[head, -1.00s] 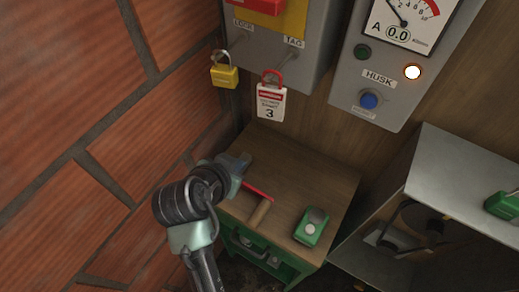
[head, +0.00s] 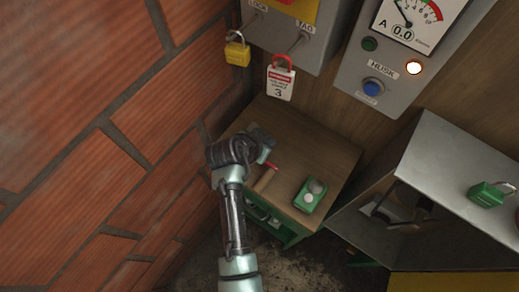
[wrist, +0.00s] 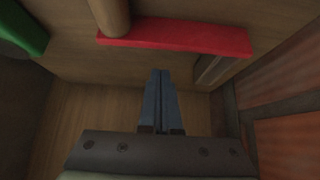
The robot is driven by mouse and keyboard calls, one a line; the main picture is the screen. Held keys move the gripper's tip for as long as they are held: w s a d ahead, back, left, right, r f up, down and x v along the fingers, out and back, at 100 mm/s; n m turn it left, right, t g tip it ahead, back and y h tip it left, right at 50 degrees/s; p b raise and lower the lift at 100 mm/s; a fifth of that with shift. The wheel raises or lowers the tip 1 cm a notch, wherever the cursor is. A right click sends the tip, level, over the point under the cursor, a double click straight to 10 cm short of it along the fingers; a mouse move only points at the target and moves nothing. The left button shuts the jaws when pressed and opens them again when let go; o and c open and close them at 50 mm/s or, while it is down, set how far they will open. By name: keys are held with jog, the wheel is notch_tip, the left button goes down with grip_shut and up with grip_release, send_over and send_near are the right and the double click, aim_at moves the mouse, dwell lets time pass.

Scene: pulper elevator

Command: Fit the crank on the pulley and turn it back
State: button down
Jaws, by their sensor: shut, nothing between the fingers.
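The crank is a red bar with a round wooden handle, lying on the wooden bench top. In the wrist view its red bar (wrist: 180,36) crosses the upper middle and its wooden handle (wrist: 109,16) is cut by the top edge. In the head view the handle (head: 264,181) shows, while most of the bar is hidden by my wrist. My gripper (wrist: 161,72) is shut and empty, its fingertips near the red bar with a gap between them in the picture. In the head view it (head: 267,142) is over the bench's left part. I cannot clearly make out the pulley.
A green box (head: 309,195) sits on the bench top (head: 315,150). A grey open housing (head: 440,160) with dark parts inside stands right, a green padlock (head: 486,195) on it. A brick wall (head: 90,130) is close left. A yellow padlock (head: 237,52) and red-white tag (head: 281,80) hang above.

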aim_at(268, 174)
jog(key=shift+s+a+p, duration=0.95)
jog(key=shift+s+p, duration=0.1)
jog(key=shift+s, duration=0.2)
jog(key=shift+s+a+f, duration=0.1)
jog(key=shift+s+a, duration=0.1)
jog(key=shift+s, duration=0.1)
jog(key=shift+s+a+p, duration=0.15)
jog(key=shift+s+a, duration=0.6)
jog(key=shift+s, duration=0.25)
jog(key=shift+s+a+p, duration=0.15)
jog(key=shift+s+a, duration=0.55)
jog(key=shift+s, duration=0.3)
jog(key=shift+w+d, duration=0.1)
